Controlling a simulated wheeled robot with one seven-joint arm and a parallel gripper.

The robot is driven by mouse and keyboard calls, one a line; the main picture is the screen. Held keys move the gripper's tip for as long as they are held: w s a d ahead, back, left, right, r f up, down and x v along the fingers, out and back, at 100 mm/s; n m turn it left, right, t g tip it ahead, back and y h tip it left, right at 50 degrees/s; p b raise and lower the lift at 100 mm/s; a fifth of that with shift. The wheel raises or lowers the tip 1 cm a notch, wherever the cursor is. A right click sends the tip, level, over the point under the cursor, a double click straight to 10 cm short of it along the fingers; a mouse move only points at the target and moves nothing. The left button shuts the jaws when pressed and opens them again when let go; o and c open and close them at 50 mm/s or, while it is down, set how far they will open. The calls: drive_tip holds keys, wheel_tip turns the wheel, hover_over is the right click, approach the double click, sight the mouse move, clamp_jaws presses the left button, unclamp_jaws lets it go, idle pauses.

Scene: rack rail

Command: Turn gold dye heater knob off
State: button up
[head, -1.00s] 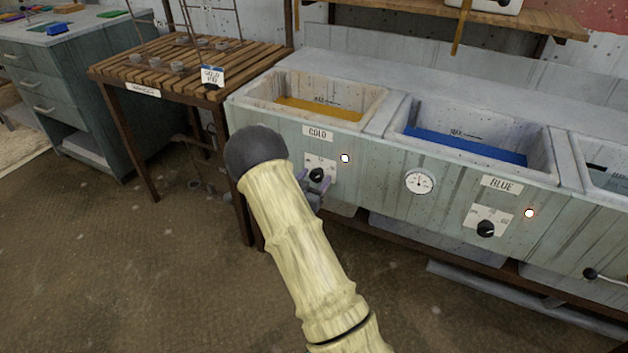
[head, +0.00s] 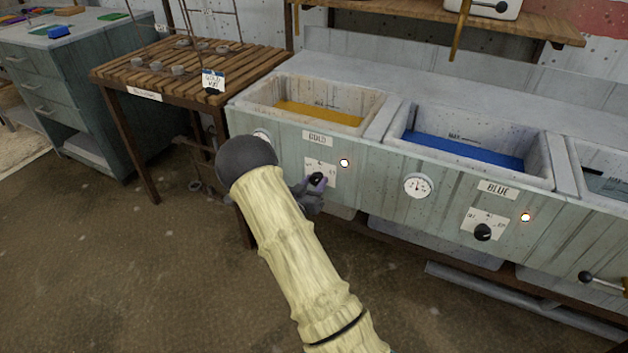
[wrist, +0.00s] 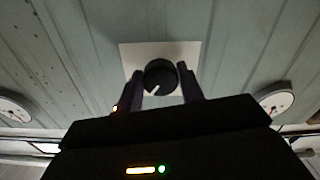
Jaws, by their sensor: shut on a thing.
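The gold dye heater knob (wrist: 160,77) is a black round knob with a pale pointer mark, on a white plate (head: 322,171) below the "GOLD" label (head: 317,139). In the wrist view my gripper (wrist: 162,84) has its two dark fingers on either side of the knob, shut on it. In the head view my gripper (head: 316,184) reaches the plate from the lower left, and my arm hides part of the panel. A small indicator light (head: 344,163) to the right of the plate shows white with a reddish rim.
A round gauge (head: 418,186) sits between the two knobs. A slatted wooden table (head: 190,70) stands left of the vats. The floor in front is clear.

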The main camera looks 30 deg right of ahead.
drive_tip(key=n+p, duration=0.3)
drive_tip(key=n, duration=0.1)
drive_tip(key=shift+a+r+n, duration=0.1)
drive_tip(key=shift+r+n, duration=0.05)
drive_tip(key=shift+n, duration=0.15)
drive_tip(key=n+p, duration=0.3)
drive_tip(key=n, duration=0.2)
drive_tip(key=n+p, duration=0.1)
drive_tip(key=n, duration=0.8)
drive_tip(key=shift+n+p, duration=0.3)
drive_tip(key=shift+n, duration=0.1)
drive_tip(key=o, duration=1)
